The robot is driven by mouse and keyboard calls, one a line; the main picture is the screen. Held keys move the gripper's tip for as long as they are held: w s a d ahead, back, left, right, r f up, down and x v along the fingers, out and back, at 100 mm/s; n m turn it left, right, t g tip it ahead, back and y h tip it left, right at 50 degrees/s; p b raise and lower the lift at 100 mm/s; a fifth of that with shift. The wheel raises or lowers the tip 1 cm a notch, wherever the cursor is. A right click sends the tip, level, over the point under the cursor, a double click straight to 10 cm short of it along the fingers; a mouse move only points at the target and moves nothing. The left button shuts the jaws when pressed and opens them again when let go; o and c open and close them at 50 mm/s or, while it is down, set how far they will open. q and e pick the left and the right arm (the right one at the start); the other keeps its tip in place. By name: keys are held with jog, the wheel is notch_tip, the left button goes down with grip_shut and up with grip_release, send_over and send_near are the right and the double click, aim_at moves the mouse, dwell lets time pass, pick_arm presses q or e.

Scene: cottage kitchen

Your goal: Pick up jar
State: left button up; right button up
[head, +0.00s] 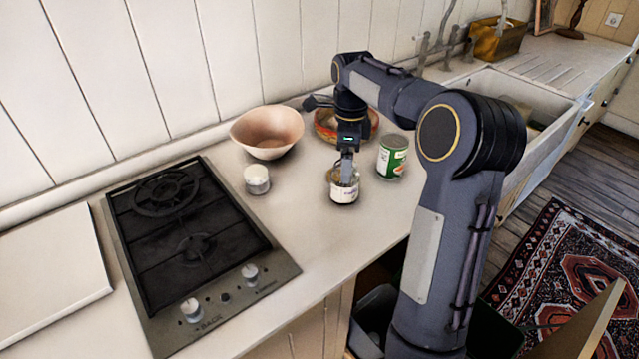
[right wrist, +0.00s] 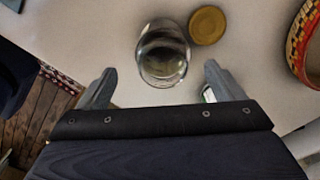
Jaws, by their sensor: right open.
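The jar (head: 344,194) stands upright on the counter, with a pale label and its upper part partly hidden by my right gripper (head: 346,172). In the right wrist view a glass jar (right wrist: 163,55) with a dark inside shows from above. My right gripper (right wrist: 161,85) is open there, one finger on each side, with the jar lying ahead of the gap between the fingertips. I cannot tell whether the fingers touch it. A round gold lid or lidded top (right wrist: 207,25) sits right beside the jar. My left gripper is not in view.
A green-labelled can (head: 392,157) stands close right of the jar. A small white pot (head: 256,180), a pink bowl (head: 267,132) and a red patterned bowl (head: 325,125) are near. A gas hob (head: 190,246) lies left, a sink (head: 530,100) right. The counter front is clear.

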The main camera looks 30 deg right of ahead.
jog(key=f, duration=0.8)
jog(key=shift+w+p, duration=0.2)
jog(key=shift+p, duration=0.1)
jog(key=c, duration=1.2)
